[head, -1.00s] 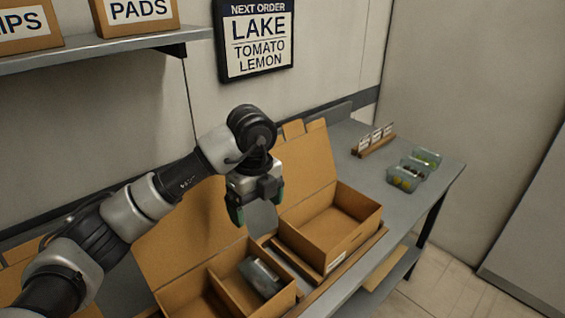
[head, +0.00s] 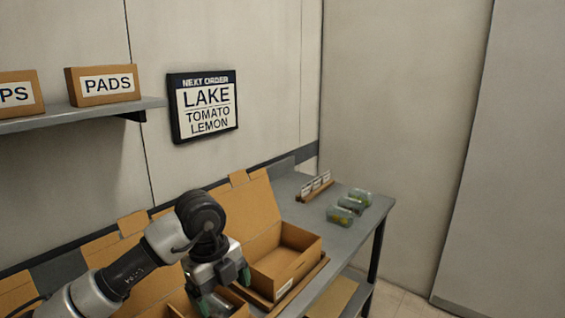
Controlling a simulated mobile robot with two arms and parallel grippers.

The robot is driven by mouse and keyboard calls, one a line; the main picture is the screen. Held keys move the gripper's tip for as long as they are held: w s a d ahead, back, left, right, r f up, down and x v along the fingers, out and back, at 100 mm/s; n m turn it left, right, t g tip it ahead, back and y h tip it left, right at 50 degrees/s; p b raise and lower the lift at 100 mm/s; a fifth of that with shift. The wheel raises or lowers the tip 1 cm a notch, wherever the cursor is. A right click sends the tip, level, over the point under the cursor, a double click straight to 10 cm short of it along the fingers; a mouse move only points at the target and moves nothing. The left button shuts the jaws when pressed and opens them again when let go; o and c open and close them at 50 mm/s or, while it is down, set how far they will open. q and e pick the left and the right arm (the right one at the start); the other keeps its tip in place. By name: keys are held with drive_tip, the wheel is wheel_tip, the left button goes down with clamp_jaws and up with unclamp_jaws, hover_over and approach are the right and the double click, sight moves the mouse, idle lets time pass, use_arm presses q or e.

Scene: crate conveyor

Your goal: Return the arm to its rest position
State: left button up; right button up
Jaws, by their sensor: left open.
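My left arm comes in from the lower left of the head view. Its gripper (head: 225,290) is open, with green-tipped fingers pointing down, and no object shows between them. It is in front of and above the cardboard boxes. One open box (head: 300,264) stands just to the right of the gripper, with its lid raised behind it; the part of its inside that shows looks empty. A nearer box (head: 180,303) is mostly hidden by my arm and cut off by the bottom edge. My right gripper is not in view.
Clear tubs (head: 353,203) and a card holder (head: 314,187) stand at the far right of the grey table (head: 335,232). An order sign (head: 205,106) reading LAKE, TOMATO, LEMON hangs on the wall. A shelf (head: 75,116) at upper left holds boxes, one marked PADS.

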use_arm(q)
drive_tip(key=s+d+m+g+h, duration=0.2)
drive_tip(key=s+d+m+h, duration=0.3)
drive_tip(key=d+h, duration=0.7)
wheel_tip(320, 180, up, 6)
drive_tip(key=s+d+n+t+h, duration=0.2)
drive_tip(key=n+t+h, duration=0.2)
drive_tip(key=h, duration=0.4)
drive_tip(key=w+a+f+n+t+y, duration=0.2)
drive_tip(key=a+f+n+t+y, duration=0.1)
drive_tip(key=a+n+t+y, duration=0.75)
drive_tip(key=w+a+f+n+t+y, duration=0.25)
drive_tip(key=a+n+t+y, duration=0.45)
drive_tip(key=n, duration=0.6)
drive_tip(key=s+a+f+n+g+y, duration=0.3)
drive_tip(key=s+f+g+y, duration=0.1)
drive_tip(key=f, duration=0.5)
drive_tip(key=s+a+f+g, duration=0.2)
drive_tip(key=s+f+g, duration=0.45)
drive_tip(key=s, duration=0.35)
drive_tip(key=s+a+f+g, duration=0.1)
drive_tip(key=s+f+g, duration=0.55)
drive_tip(key=s, duration=0.45)
wheel_tip(320, 180, down, 28)
drive_tip(key=m, duration=0.1)
drive_tip(key=s+a+f+g, duration=0.1)
drive_tip(key=s+a+f, duration=0.2)
drive_tip(key=s+f, duration=1.1)
drive_tip(key=shift+s+f, duration=0.4)
drive_tip(key=shift+s, duration=0.7)
